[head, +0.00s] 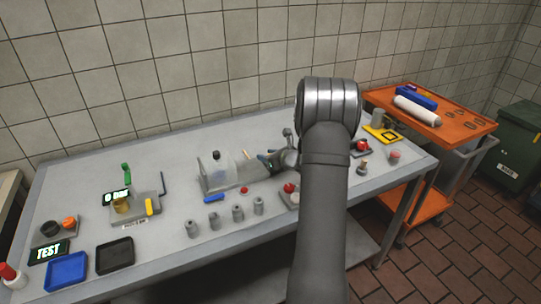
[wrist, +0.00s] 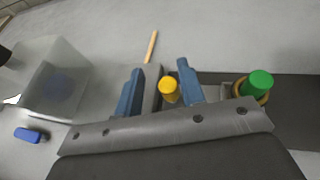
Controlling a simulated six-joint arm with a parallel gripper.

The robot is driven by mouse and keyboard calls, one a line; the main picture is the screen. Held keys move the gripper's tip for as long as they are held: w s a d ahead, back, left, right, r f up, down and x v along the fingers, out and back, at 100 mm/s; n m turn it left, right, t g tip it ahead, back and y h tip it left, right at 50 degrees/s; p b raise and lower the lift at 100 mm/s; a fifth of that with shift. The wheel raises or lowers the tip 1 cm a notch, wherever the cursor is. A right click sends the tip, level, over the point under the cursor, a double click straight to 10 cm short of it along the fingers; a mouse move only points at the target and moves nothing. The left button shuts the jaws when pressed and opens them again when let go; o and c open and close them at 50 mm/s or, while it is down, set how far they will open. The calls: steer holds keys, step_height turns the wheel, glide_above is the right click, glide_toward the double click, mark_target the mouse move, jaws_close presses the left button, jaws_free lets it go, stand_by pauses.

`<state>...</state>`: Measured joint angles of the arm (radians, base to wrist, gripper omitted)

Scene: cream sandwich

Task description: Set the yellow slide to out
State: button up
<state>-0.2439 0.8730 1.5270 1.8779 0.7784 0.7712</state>
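My gripper (wrist: 160,92) shows two blue fingers standing apart in the wrist view. A round yellow knob (wrist: 169,89), which looks like the yellow slide, stands between them, close to the right finger. A gap shows on its left, with a grey part in it. A green-topped piece with a brassy ring (wrist: 258,84) stands right of the right finger. The knob's base is hidden by my gripper, so I cannot read the slide's position. In the head view my gripper (head: 265,160) is low over the table's middle, and my arm hides what lies behind it.
A blue block (head: 213,198) and several grey cylinders (head: 238,213) lie in front. Another yellow bar (head: 149,207) sits on a grey fixture at left.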

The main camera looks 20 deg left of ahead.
steer(key=shift+d, duration=0.1)
steer(key=shift+s+d+r, duration=0.1)
steer(key=shift+d+r, duration=0.1)
steer(key=shift+d, duration=0.25)
steer(key=v, duration=1.6)
steer(key=shift+s+r, duration=0.1)
steer(key=shift+s, duration=0.05)
steer(key=x, duration=1.7)
steer(key=shift+w, duration=0.2)
steer(key=shift+d, duration=0.1)
